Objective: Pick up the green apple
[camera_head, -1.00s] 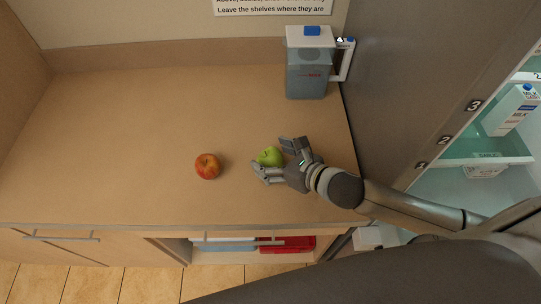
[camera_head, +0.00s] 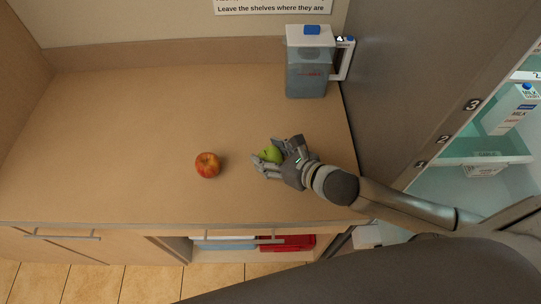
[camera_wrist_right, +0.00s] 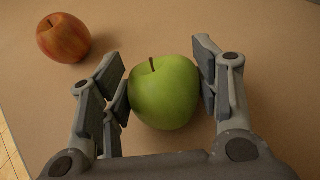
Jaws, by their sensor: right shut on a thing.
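The green apple (camera_head: 271,154) is at the counter's right part in the head view, partly hidden by my right gripper (camera_head: 268,156). In the right wrist view the green apple (camera_wrist_right: 165,95) stands upright, stem up, between the pads of my right gripper (camera_wrist_right: 163,85). The pads are closed against its two sides. I cannot tell whether the apple is clear of the counter. My left gripper is not in view.
A red apple (camera_head: 208,165) lies on the wooden counter (camera_head: 120,140), left of the gripper. An open fridge with milk cartons (camera_head: 512,108) is at the right. The counter's left half is clear.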

